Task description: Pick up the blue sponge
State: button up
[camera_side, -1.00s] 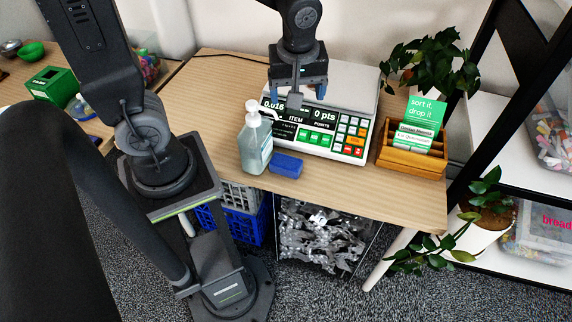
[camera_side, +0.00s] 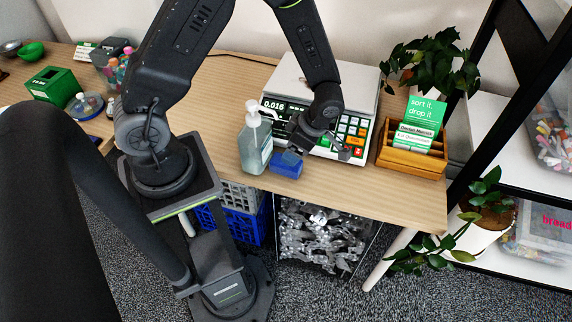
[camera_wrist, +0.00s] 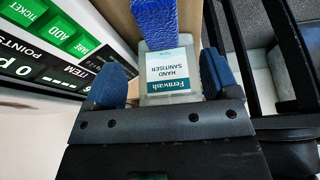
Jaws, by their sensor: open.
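The blue sponge (camera_side: 286,167) lies on the wooden table near its front edge, in front of the scale and right of the hand sanitiser bottle (camera_side: 255,150). My gripper (camera_side: 297,147) is low, just behind and to the right of the sponge, in front of the scale. In the wrist view my gripper (camera_wrist: 162,72) is open, with its two blue fingertips apart. The sponge (camera_wrist: 155,22) shows at the top, beyond the fingertips and between their lines. The bottle's label (camera_wrist: 168,72) shows between the fingers. Nothing is held. Whether a finger touches the sponge is unclear.
The scale (camera_side: 357,107) with its keypad is close behind my gripper. A wooden card box (camera_side: 411,158) and a plant (camera_side: 432,62) stand to the right. The table's front right (camera_side: 385,195) is clear. A green box (camera_side: 50,85) stands far left.

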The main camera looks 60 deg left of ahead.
aim_at(276, 166)
jog(key=x, duration=0.8)
jog(key=shift+d+f, duration=0.1)
jog(key=shift+f, duration=0.05)
jog(key=shift+w, duration=0.1)
jog(key=shift+c, duration=0.4)
jog(key=c, duration=0.9)
